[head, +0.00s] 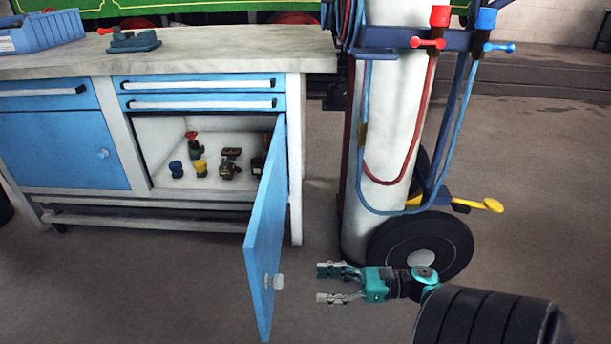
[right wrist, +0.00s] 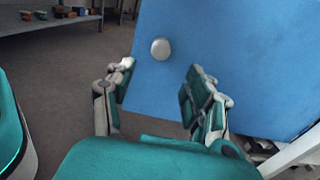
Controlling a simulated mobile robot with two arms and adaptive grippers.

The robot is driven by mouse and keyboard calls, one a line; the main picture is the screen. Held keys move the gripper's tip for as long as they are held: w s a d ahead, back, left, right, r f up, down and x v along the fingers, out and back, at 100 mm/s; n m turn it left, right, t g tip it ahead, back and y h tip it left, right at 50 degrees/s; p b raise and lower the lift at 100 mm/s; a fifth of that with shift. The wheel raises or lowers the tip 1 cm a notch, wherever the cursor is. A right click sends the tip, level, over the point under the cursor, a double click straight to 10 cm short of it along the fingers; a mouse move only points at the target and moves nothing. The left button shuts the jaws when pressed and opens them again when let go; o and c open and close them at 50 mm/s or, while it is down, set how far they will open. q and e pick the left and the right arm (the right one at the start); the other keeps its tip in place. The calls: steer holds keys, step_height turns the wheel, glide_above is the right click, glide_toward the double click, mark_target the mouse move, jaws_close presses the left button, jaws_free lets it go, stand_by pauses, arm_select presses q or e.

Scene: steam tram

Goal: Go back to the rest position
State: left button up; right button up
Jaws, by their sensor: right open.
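My right gripper (head: 335,284) is open and empty, to the right of the open blue cabinet door (head: 265,235). The door's round white knob (head: 278,282) is a short way left of the fingertips. In the right wrist view, the open fingers (right wrist: 160,100) point at the blue door (right wrist: 225,60), and the knob (right wrist: 160,49) shows beyond them, apart from both fingers. My left gripper is not in view.
The workbench (head: 200,63) holds a blue bin (head: 45,35) and a vise (head: 133,41). Several small fittings (head: 203,167) stand inside the open cabinet. A wheeled gas cylinder cart (head: 420,245) stands close behind my right gripper. Floor in front of the bench is clear.

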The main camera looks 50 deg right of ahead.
steer(key=shift+s+d, duration=0.35)
steer(key=shift+s, duration=0.1)
stand_by(0.3)
